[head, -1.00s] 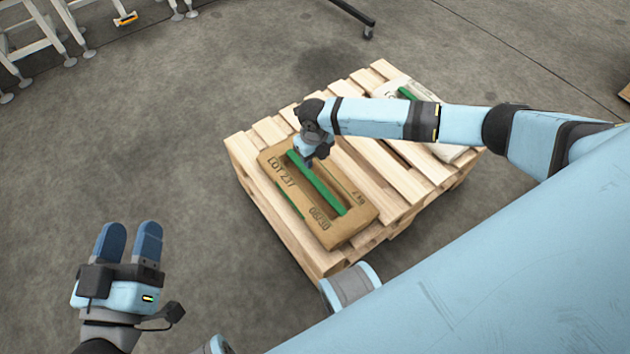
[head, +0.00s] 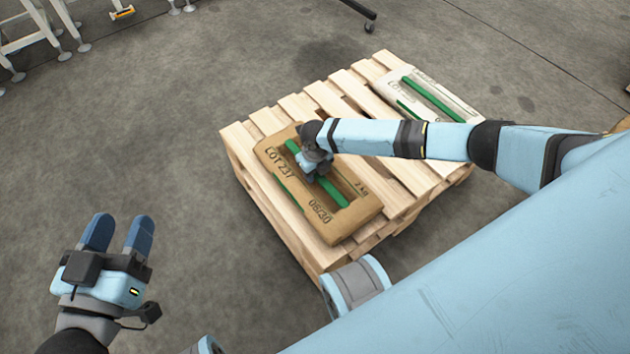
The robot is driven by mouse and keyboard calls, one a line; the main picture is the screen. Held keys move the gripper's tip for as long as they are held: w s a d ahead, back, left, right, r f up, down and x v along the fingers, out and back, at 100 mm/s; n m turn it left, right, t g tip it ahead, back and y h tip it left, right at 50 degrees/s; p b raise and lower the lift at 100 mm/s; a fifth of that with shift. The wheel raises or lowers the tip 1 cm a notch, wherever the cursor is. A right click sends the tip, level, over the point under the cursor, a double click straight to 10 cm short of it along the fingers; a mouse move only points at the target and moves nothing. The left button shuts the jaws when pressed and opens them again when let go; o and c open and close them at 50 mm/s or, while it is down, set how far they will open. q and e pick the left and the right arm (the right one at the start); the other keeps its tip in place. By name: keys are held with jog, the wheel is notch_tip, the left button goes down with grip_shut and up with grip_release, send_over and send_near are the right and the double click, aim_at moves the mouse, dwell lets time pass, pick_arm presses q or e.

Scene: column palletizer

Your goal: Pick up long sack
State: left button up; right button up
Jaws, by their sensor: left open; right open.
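A brown sack (head: 290,196) with printed lettering and green strips lies flat on the near left part of a wooden pallet (head: 247,150). A white sack (head: 440,100), also with green strips, lies at the far right of the pallet, partly behind my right arm. I cannot tell which of the two is the long one. My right gripper (head: 313,173) is open and points down at the brown sack's middle, by its long green strip. Its fingertips are partly hidden, and I cannot tell whether they touch. My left gripper (head: 119,236) is open and empty over the floor at the lower left.
White metal legs of a frame (head: 42,30) stand at the top left. The pallet slats between the two sacks are bare. The floor (head: 120,140) left of the pallet is clear.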

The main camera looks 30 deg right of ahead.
jog(key=shift+f, duration=0.2)
grip_shut()
jog(key=shift+w+r, duration=0.15)
